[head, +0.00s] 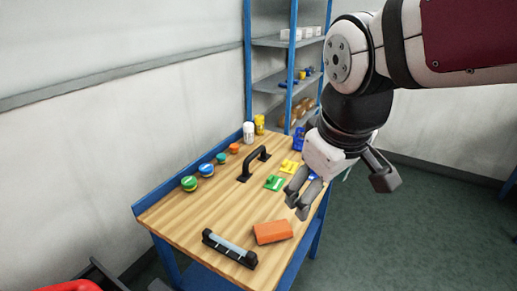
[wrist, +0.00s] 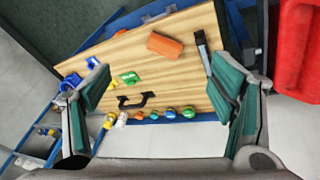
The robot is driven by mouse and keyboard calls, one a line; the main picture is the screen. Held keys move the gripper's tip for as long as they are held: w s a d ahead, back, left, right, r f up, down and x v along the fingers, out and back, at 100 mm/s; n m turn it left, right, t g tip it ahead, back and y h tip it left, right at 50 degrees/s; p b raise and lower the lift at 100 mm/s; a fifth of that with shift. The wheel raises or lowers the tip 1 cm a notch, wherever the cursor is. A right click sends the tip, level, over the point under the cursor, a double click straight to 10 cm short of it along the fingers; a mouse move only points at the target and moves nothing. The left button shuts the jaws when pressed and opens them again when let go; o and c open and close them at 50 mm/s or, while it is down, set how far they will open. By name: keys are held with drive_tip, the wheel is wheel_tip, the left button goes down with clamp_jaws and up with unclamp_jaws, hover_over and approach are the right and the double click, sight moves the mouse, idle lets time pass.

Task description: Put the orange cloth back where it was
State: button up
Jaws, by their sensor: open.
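The orange cloth (head: 272,232) is a folded, block-like piece lying flat on the wooden workbench (head: 190,220), near its front right edge. It also shows in the wrist view (wrist: 164,44), near the top middle. My gripper (head: 343,193) is open and empty, held above and beyond the right edge of the bench, apart from the cloth. In the wrist view its two green-padded fingers (wrist: 162,85) are spread wide, with the bench visible between them.
A black bar with a pale strip (head: 229,248) lies left of the cloth. A black handle (head: 254,163), green (head: 274,183) and yellow (head: 290,166) pieces and several round tins (head: 206,169) are farther back. A blue shelf rack (head: 290,75) stands behind. Bare wood surrounds the cloth.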

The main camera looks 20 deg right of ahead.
drive_tip(key=s+m+t+y, duration=0.1)
drive_tip(key=s+m, duration=0.3)
drive_tip(key=s, duration=0.2)
drive_tip(key=shift+s+a+r, duration=0.25)
drive_tip(key=shift+a+r, duration=0.05)
drive_tip(key=shift+r, duration=0.1)
idle(0.6)
